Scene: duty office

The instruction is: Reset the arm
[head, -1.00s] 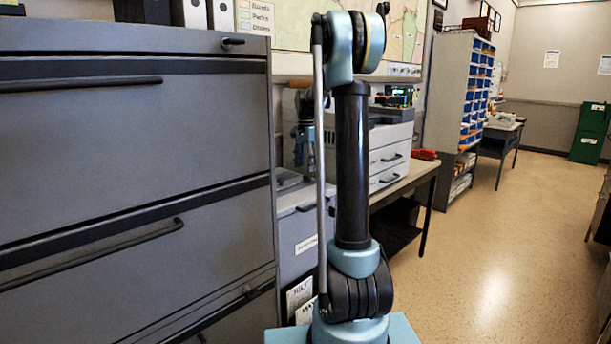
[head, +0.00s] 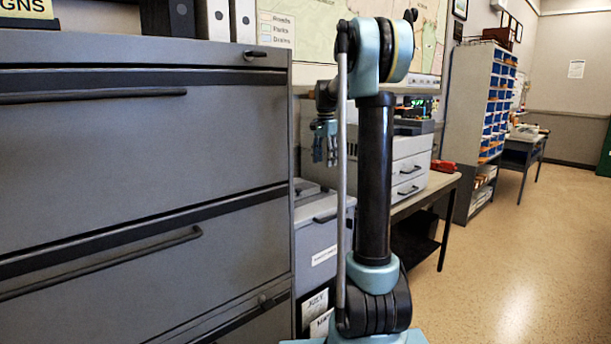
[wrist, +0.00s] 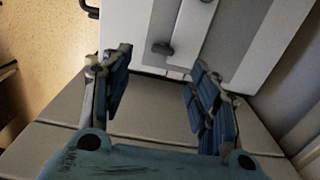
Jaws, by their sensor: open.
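My gripper (head: 325,146) hangs fingers down behind my upright arm in the head view, between the large grey filing cabinet and the white drawer unit. In the wrist view my gripper (wrist: 160,95) shows its two blue-padded fingers wide apart, with nothing between them. Below the fingers is a grey surface, and a pale drawer front with dark handles lies beyond them.
The large grey filing cabinet (head: 130,170) stands close on the left. A white drawer unit (head: 408,168) sits on a table (head: 430,190) behind my arm, with a red object (head: 443,166) beside it. A shelf with blue bins (head: 475,110) stands farther back. Floor (head: 510,260) is clear at right.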

